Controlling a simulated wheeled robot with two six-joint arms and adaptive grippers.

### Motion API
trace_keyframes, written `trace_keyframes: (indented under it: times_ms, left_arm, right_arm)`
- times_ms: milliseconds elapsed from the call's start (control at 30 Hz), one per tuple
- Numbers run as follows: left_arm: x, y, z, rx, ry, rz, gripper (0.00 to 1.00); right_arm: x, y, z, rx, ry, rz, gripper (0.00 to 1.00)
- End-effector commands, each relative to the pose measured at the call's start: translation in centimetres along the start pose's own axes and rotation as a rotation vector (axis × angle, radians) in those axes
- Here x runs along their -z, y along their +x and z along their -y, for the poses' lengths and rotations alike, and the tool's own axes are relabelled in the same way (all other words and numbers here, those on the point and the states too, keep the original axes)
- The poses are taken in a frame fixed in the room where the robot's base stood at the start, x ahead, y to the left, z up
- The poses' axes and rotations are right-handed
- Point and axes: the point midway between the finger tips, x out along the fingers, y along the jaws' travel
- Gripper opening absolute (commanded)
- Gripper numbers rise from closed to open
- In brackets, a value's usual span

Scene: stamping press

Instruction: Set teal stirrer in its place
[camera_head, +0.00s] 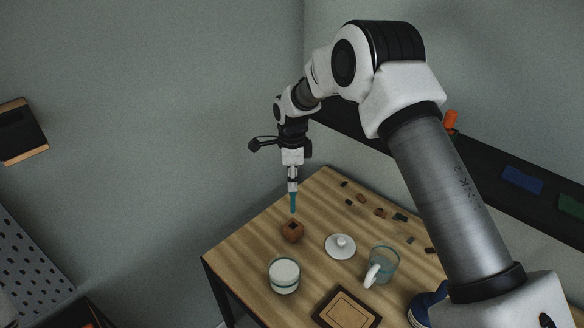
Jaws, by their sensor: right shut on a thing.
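The teal stirrer (293,203) hangs upright below my right gripper (292,184), which is shut on its upper end. Its lower tip is above a small brown holder with a dark opening (292,231) on the wooden table. The stirrer looks apart from the holder, though the exact gap is hard to judge. My left gripper does not show in the head view.
On the wooden table (245,242) stand a white-filled glass jar (284,276), a white lid with a knob (340,246), a glass mug (383,264) and a framed tray (346,309). Several small dark pieces lie along the far right edge. Walls are close behind.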

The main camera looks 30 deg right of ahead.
Motion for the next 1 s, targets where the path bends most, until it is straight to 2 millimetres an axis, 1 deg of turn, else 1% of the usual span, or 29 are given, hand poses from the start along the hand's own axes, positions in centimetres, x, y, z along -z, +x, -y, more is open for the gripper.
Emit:
trace_keyframes:
  times_ms: [67,300,433,567,800,933,1000]
  left_arm:
    - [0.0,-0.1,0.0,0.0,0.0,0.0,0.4]
    - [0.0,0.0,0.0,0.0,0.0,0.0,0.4]
    - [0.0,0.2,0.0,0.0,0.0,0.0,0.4]
    - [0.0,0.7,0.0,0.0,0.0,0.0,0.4]
    - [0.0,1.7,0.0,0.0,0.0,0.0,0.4]
    - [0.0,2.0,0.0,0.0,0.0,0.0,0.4]
    - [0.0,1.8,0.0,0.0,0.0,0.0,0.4]
  right_arm:
    - [0.1,0.3,-0.1,0.0,0.0,0.0,0.0]
    - [0.1,0.3,-0.1,0.003,-0.001,0.0,0.0]
    - [0.1,0.7,-0.1,0.002,-0.001,0.0,0.0]
    - [0.0,1.7,-0.1,0.002,-0.001,0.0,0.0]
    - [0.0,4.2,-0.1,0.002,-0.001,-0.001,0.0]
    - [0.0,4.9,-0.1,0.003,-0.001,0.0,0.0]
    - [0.0,4.7,-0.1,0.003,-0.001,0.0,0.0]
